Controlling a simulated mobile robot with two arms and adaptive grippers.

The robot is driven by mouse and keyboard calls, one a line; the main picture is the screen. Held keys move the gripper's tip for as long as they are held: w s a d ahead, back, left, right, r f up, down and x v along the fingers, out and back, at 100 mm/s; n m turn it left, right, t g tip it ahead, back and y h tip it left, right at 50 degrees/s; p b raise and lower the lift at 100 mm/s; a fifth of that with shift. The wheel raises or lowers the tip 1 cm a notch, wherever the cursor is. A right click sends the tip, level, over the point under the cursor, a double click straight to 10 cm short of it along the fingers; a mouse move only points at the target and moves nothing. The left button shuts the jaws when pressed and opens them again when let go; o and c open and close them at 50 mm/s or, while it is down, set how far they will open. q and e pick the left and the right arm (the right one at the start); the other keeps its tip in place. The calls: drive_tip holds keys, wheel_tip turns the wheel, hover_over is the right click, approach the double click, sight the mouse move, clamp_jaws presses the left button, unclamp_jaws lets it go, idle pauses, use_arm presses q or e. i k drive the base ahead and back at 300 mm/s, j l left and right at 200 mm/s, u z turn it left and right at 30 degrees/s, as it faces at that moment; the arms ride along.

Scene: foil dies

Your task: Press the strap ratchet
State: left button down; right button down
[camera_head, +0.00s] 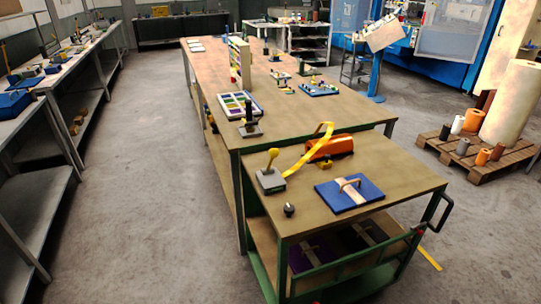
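An orange body (331,147) lies at the back of the front cart's top, with a dark part at its right end. A yellow strap (309,154) arches up beside it and comes down to its left. This looks like the strap ratchet, but the picture is too small to show a lever clearly. A grey block with an upright yellow-knobbed handle (270,180) stands at the strap's lower left end. I cannot tell whether they touch. Neither of my grippers is in view.
The wooden cart top (310,222) also holds a small black knob (289,209) and a blue plate with a tan handle (350,193). A long workbench (290,120) adjoins behind. A pallet (464,151) with rolls stands right. The floor at left is clear.

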sight(274, 153)
drive_tip(key=j+u, duration=0.1)
drive_tip(key=j, duration=0.3)
drive_tip(key=i+j, duration=0.15)
drive_tip(key=j, duration=0.2)
drive_tip(key=i+j+u, duration=0.15)
drive_tip(key=j, duration=0.25)
drive_tip(key=j+u, duration=0.1)
drive_tip(key=j, duration=0.25)
drive_tip(key=i+j, duration=0.15)
drive_tip(key=j, duration=0.2)
drive_tip(key=j+u, duration=0.05)
